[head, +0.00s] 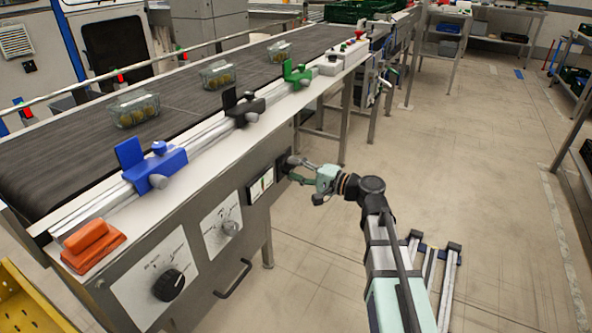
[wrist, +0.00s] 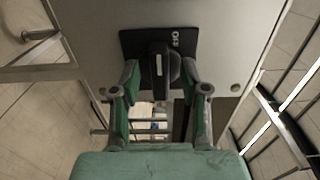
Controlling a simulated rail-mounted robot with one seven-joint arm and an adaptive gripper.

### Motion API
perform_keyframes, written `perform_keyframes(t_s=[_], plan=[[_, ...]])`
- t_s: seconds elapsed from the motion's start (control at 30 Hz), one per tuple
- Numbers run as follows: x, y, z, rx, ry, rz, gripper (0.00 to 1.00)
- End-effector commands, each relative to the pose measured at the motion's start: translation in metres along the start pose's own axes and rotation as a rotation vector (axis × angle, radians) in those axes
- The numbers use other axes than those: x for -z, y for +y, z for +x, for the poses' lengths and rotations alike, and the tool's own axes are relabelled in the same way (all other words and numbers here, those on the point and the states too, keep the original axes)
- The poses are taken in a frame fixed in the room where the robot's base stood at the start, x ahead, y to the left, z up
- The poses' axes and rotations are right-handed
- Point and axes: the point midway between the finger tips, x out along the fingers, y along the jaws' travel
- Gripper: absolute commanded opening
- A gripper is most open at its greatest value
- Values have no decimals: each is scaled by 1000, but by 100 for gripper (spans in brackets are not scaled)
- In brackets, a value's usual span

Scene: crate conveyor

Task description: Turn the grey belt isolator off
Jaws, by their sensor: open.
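The belt isolator is a dark grey rotary handle (wrist: 160,62) with a pale stripe, on a black plate (wrist: 130,44) in the wrist view. Small lettering that looks like OFF is at the plate's right side. The handle's long side runs up and down in the picture. My gripper (wrist: 160,80) is open, with one green-and-grey finger on each side of the handle. I cannot tell whether either finger touches it. In the head view, my gripper (head: 295,170) is at the far end of the conveyor's front panel and hides most of the isolator.
A black dial (head: 168,285) and a smaller grey dial (head: 229,228) are on the same panel, nearer. Blue (head: 150,165), black (head: 243,107) and green (head: 297,75) clamps stand on the rail above. Open floor lies right of the panel.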

Motion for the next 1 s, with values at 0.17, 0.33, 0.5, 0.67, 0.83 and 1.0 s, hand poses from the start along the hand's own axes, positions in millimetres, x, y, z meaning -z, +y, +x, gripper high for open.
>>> perform_keyframes(t_s=[0.17, 0.33, 0.5, 0.67, 0.83, 1.0], plan=[[0, 0, -13, 0, 3, 0, 45], [-1, 0, -42, 0, 3, 0, 45], [0, 0, -75, 1, 4, 0, 45], [0, 0, -100, 1, 2, 0, 45], [0, 0, -116, 1, 1, 0, 45], [0, 0, -120, 1, 0, 0, 45]])
